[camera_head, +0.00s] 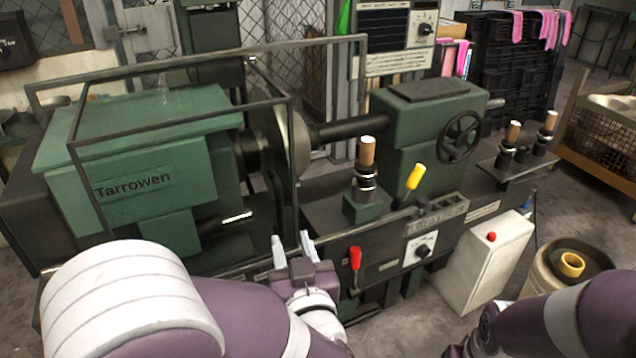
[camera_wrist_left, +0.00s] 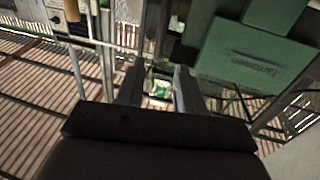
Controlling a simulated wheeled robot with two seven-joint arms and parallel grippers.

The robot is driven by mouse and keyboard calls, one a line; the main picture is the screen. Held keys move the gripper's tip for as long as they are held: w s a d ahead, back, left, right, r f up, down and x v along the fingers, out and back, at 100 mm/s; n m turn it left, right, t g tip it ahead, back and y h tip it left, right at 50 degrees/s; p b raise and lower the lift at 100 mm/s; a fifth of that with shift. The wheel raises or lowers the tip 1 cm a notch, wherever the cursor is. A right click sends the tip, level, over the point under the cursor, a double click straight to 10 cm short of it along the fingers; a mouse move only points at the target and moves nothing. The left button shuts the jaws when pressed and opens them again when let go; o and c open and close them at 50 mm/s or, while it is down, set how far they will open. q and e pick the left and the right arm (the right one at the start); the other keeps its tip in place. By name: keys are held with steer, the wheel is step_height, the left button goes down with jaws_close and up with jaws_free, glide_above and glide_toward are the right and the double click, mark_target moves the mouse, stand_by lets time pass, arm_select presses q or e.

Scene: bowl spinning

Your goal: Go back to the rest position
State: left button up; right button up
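My left gripper (camera_head: 293,246) is raised in front of the green lathe, at the lower middle of the head view. Its two fingers stand apart with nothing between them. In the left wrist view the same gripper (camera_wrist_left: 158,80) shows two dark fingers apart and empty. My right arm shows only at the lower right corner of the head view, and its fingers are not visible. The green lathe (camera_head: 135,215), marked "Tarrowen", holds a metal bowl-shaped disc (camera_head: 298,140) upright on its spindle side.
A red-handled lever (camera_head: 355,258) and a yellow-handled lever (camera_head: 413,177) stand on the lathe front. A dark guard frame (camera_head: 180,65) spans the headstock. A white box (camera_head: 485,262) with a red button and a barrel with a yellow ring (camera_head: 570,264) stand at right.

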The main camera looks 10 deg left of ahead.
arm_select(q)
steer(key=s+d+f+m+g+h, duration=0.3)
steer(key=d+f+m+g+h, duration=0.25)
steer(key=d+f+h, duration=0.5)
steer(key=s+a+f+m+g, duration=0.1)
steer(key=s+a+f+g, duration=0.3)
steer(key=s+f+g, duration=0.15)
steer(key=s+a+r+n+g+y+p, duration=0.1)
steer(key=s+a+n+g+y, duration=0.2)
steer(key=a, duration=1.1)
step_height(320, 180, up, 12)
steer(key=m+g+p, duration=0.1)
steer(key=p, duration=1)
steer(key=shift+w+d+p, duration=0.15)
steer(key=shift+p, duration=0.15)
